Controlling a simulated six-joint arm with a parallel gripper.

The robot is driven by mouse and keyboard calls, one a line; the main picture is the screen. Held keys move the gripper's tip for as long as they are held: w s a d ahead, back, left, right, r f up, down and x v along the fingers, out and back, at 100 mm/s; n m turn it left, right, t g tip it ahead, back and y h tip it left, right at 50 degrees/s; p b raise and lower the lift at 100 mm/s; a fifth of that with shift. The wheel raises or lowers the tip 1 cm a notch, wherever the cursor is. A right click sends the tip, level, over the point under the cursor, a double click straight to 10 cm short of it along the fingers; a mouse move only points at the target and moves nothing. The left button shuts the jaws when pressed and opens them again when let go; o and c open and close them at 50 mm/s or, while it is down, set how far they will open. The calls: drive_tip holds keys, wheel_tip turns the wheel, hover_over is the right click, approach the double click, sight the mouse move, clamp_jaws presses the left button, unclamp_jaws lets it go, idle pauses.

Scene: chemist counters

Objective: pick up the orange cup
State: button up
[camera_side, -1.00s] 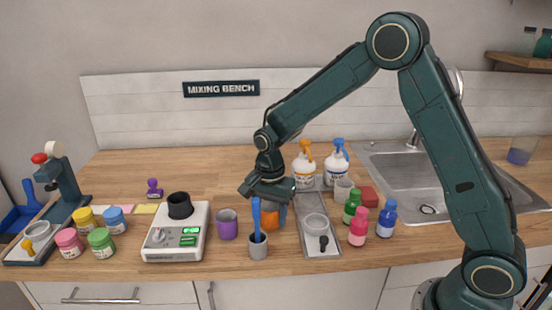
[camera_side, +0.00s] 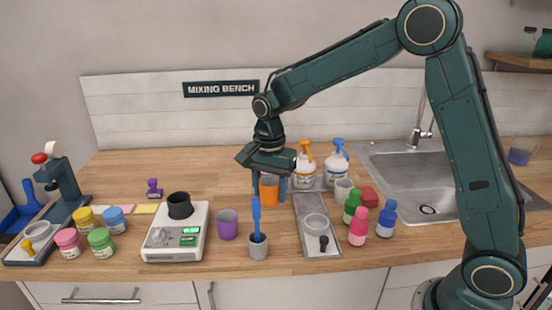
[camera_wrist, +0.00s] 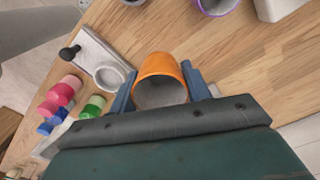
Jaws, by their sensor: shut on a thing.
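The orange cup (camera_side: 269,187) is between the two blue fingers of my gripper (camera_side: 270,189) in the side view. In the wrist view the orange cup (camera_wrist: 161,72) shows its orange rim and grey inside, with a finger of my gripper (camera_wrist: 160,92) against each side. My gripper is shut on the cup. In the side view the cup appears raised off the counter, behind the grey holder with the blue tool, though its exact height is hard to tell.
A grey cup with a blue tool (camera_side: 257,245) stands in front, with a purple cup (camera_side: 227,224) to its left. A grey tray (camera_side: 310,205) lies to the right.

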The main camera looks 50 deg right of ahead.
wheel_tip(320, 180, up, 12)
idle(1.1)
drive_tip(key=shift+f, duration=0.1)
idle(0.8)
wheel_tip(320, 180, down, 10)
drive_tip(key=w+d+n, duration=0.2)
drive_tip(key=n, duration=0.9)
drive_tip(key=shift+w+d, duration=0.25)
drive_tip(key=shift+d, duration=0.05)
